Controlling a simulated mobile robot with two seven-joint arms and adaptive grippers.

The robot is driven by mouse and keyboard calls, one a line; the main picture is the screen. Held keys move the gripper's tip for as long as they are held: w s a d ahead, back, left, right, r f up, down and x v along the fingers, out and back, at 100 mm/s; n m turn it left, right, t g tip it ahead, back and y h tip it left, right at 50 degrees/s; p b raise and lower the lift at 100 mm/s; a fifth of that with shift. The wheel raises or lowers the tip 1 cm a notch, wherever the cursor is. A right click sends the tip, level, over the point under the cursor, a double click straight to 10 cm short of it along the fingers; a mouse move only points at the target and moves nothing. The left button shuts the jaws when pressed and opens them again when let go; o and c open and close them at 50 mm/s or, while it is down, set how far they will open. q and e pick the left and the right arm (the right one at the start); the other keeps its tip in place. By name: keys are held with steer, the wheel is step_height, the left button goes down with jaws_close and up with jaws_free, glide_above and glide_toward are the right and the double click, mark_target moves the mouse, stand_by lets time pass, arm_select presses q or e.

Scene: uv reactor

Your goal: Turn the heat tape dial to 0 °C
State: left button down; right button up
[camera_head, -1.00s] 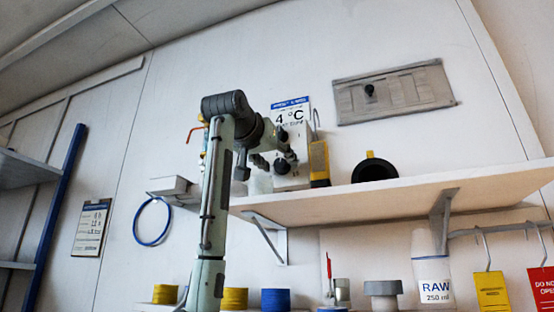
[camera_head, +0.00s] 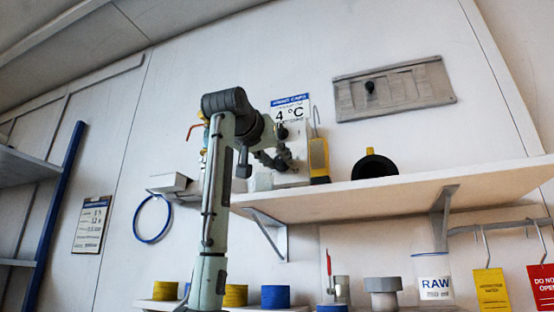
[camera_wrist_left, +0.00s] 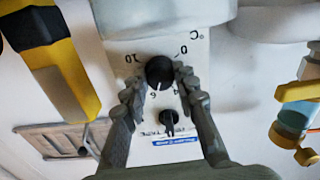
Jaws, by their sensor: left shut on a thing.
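The heat tape dial is a round black knob (camera_wrist_left: 159,72) on a white panel (camera_wrist_left: 207,60) in the left wrist view, which shows it upside down. Marks 0, 4, 6 and 10 and °C surround it. Its light pointer line appears to face the 4 to 6 side, away from 0. My left gripper (camera_wrist_left: 159,78) is shut on the knob, one finger on each side. In the head view the left gripper (camera_head: 276,160) is at the shelf, in front of the box, and the dial is hidden. My right gripper is not in view.
A small black switch (camera_wrist_left: 169,121) sits close to the dial, between my fingers. A yellow-grey device (camera_head: 318,160) stands beside the gripper on the shelf (camera_head: 420,184). A black round thing (camera_head: 375,166) is farther right.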

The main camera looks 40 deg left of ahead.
arm_select(q)
steer(key=n, duration=0.3)
steer(key=shift+n, duration=0.3)
steer(key=n, duration=0.3)
steer(key=shift+d+r+n, duration=0.1)
steer(key=shift+n, duration=0.3)
steer(key=n, duration=1)
steer(key=shift+n, duration=0.4)
steer(key=n, duration=0.3)
steer(key=shift+n, duration=0.3)
steer(key=n, duration=0.5)
steer(key=shift+n, duration=1.3)
